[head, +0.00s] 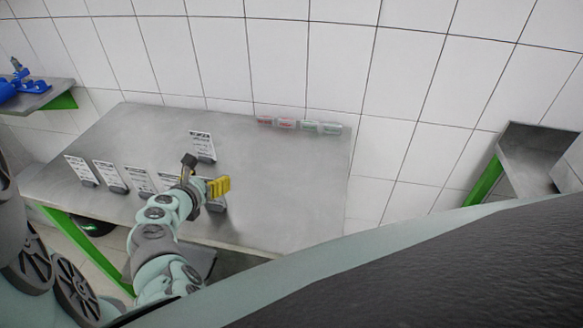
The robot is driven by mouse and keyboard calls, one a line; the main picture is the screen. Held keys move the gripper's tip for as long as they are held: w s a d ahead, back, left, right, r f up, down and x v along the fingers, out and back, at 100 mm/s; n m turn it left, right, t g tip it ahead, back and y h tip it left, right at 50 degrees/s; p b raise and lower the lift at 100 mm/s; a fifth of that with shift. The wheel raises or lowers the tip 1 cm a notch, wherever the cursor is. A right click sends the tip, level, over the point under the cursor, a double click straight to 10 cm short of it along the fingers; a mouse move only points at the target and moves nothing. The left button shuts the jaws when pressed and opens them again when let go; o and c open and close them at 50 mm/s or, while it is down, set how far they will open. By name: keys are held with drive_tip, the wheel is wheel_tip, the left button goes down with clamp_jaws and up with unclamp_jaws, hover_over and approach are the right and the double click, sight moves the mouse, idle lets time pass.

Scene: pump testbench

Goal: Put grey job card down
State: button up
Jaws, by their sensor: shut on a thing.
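My gripper (218,186), with yellow fingers, is over the front right part of the metal table. It is shut on a card that is mostly hidden; a grey part of a card (217,205) shows just below the fingers. I cannot tell whether this card touches the tabletop. Another white-faced card with a dark grey foot (203,147) stands farther back, behind my wrist, apart from the gripper.
Several similar cards (80,171) stand in a row along the table's front left. Small red and greenish pieces (287,124) lie at the back edge. The table's right part (290,190) is clear. A shelf (35,97) with a blue object is at left, a metal stand (535,150) at right.

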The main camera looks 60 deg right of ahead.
drive_tip(key=shift+f, duration=0.15)
drive_tip(key=shift+f, duration=0.2)
drive_tip(key=o, duration=0.9)
drive_tip(key=shift+r, duration=0.1)
drive_tip(key=shift+r, duration=0.15)
drive_tip(key=shift+s+a+r, duration=0.15)
drive_tip(key=shift+a+r, duration=0.15)
drive_tip(key=shift+a, duration=0.3)
drive_tip(key=shift+b+v, duration=0.75)
drive_tip(key=shift+v, duration=4.55)
